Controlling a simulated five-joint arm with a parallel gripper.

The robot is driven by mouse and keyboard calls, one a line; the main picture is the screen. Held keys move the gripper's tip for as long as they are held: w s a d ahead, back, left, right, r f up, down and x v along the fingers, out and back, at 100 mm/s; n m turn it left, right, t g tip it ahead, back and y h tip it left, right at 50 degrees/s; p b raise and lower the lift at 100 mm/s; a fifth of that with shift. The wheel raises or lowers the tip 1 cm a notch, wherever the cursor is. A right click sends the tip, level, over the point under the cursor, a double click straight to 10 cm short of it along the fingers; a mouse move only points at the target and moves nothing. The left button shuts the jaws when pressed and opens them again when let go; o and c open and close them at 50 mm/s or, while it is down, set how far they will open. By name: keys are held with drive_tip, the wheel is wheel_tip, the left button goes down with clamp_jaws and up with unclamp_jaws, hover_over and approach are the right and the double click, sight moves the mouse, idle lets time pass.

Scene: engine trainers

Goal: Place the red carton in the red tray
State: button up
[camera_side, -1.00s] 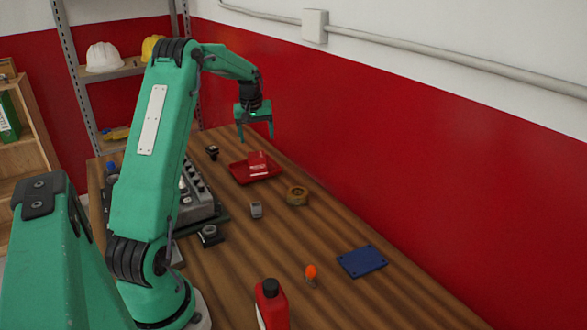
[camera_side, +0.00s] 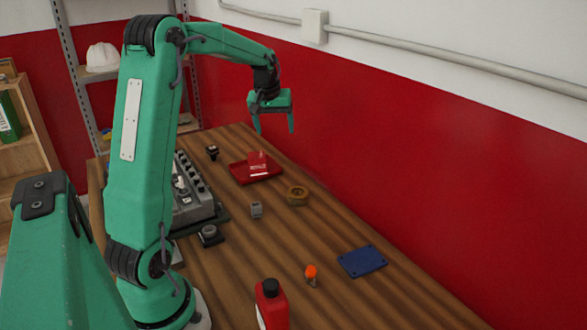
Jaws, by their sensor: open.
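The red carton (camera_side: 258,161) sits in the red tray (camera_side: 240,177) on the wooden bench, towards its far right edge. The carton shows a pale label on its near side. My gripper (camera_side: 275,131) is open and empty. It hangs above and slightly to the right of the carton in the picture, fingers pointing down and apart from the carton. Nothing hides the tray's near rim.
A grey engine block (camera_side: 193,200) stands left of the tray. A brass ring (camera_side: 297,196), small grey block (camera_side: 256,210), blue plate (camera_side: 362,261), orange-topped part (camera_side: 311,273) and red bottle (camera_side: 271,306) stand nearer. The red wall (camera_side: 430,180) runs along the right.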

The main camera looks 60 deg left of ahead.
drive_tip(key=s+d+r+m+t, duration=0.15)
drive_tip(key=s+d, duration=0.25)
drive_tip(key=d, duration=0.4)
drive_tip(key=s+d+r+m, duration=0.3)
drive_tip(key=s+d, duration=0.1)
drive_tip(key=d, duration=0.4)
drive_tip(key=s+d+r+m+t, duration=0.1)
drive_tip(key=s+d+r+m, duration=0.15)
drive_tip(key=d, duration=0.55)
drive_tip(key=s+d+f+m+h, duration=0.1)
drive_tip(key=s+d+f+m, duration=0.2)
drive_tip(key=s+d, duration=0.3)
drive_tip(key=s, duration=0.3)
drive_tip(key=shift+f+m+h, duration=0.2)
drive_tip(key=shift+m+h, duration=0.1)
drive_tip(key=shift+h, duration=0.1)
drive_tip(key=shift+t, duration=0.25)
